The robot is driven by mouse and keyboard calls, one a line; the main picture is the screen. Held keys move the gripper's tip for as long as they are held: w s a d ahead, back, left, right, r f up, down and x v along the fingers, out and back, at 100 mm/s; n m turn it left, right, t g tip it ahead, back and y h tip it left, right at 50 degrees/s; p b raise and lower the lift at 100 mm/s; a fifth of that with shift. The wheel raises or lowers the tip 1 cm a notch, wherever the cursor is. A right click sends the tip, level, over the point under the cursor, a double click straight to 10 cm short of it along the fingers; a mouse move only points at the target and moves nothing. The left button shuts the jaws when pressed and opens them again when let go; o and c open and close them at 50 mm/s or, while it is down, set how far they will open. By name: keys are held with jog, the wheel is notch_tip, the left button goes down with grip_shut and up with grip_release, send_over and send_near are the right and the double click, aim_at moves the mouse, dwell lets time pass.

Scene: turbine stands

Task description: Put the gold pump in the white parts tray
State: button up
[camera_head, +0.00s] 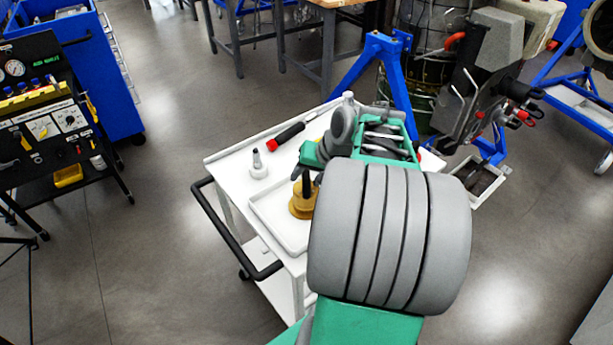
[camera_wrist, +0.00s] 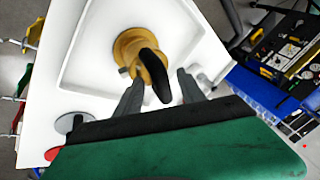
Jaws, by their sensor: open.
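The gold pump (camera_head: 300,205) has a black spout and stands inside the white parts tray (camera_head: 268,222) on the white cart top. In the wrist view the gold pump (camera_wrist: 128,47) rests on the floor of the white tray (camera_wrist: 77,62), near one end. My gripper (camera_wrist: 160,84) is open, its two dark fingers apart with the black spout showing between them in the picture. I cannot tell whether either finger touches the pump. In the head view my arm hides part of the pump, much of the tray and most of my gripper.
A small white-and-grey dispenser (camera_head: 258,168) and a red-and-black screwdriver (camera_head: 287,136) are on the cart top, left of and behind my arm. The cart has a black push handle (camera_head: 232,240). A blue stand (camera_head: 385,75) rises behind.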

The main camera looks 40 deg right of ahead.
jog(key=shift+o, duration=0.3)
jog(key=shift+r, duration=0.25)
jog(key=shift+p+v, duration=0.85)
jog(key=shift+p, duration=0.05)
jog(key=p+v, duration=0.3)
jog(key=v, duration=0.2)
jog(key=shift+p, duration=0.3)
